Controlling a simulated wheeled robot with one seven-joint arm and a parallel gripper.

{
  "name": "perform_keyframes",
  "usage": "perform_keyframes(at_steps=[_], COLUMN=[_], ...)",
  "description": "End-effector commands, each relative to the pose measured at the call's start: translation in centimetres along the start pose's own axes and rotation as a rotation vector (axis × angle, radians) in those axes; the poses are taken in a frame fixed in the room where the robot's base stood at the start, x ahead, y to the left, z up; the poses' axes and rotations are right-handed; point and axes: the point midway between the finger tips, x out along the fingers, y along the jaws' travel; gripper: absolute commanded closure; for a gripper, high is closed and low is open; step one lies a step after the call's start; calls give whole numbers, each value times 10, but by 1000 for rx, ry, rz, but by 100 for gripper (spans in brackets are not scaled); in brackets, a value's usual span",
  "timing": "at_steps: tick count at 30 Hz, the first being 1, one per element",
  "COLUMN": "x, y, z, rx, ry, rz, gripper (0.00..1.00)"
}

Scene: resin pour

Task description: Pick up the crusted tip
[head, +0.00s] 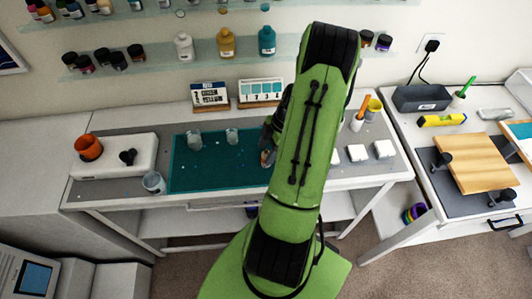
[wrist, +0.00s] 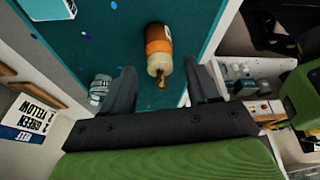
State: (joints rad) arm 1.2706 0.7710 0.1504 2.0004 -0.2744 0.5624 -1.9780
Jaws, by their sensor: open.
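In the wrist view, a bottle (wrist: 158,40) with an orange band is over the teal mat (wrist: 100,30). Its pale nozzle (wrist: 158,64) points toward my gripper and ends in a small brown crusted tip (wrist: 162,81). My gripper (wrist: 159,78) is open, with one finger on each side of the nozzle and a gap visible on both sides. I cannot tell whether the fingers are at the same height as the tip. In the head view, my arm hides most of this spot; a small orange-brown part of the bottle (head: 265,158) shows beside it.
Two clear cups (head: 194,140) (head: 232,136) stand on the mat, and another cup (head: 153,182) is near the table's front edge. Calendar cards (head: 210,95) stand behind. The mat's middle is mostly clear.

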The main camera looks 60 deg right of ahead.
Motion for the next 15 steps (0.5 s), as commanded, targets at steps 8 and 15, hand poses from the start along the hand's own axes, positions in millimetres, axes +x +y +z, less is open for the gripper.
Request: perform_keyframes(at_steps=[8, 15], x=[-1, -1], y=[0, 0], z=[0, 0], rx=[0, 1], ry=[0, 0], rz=[0, 0], gripper=[71, 99])
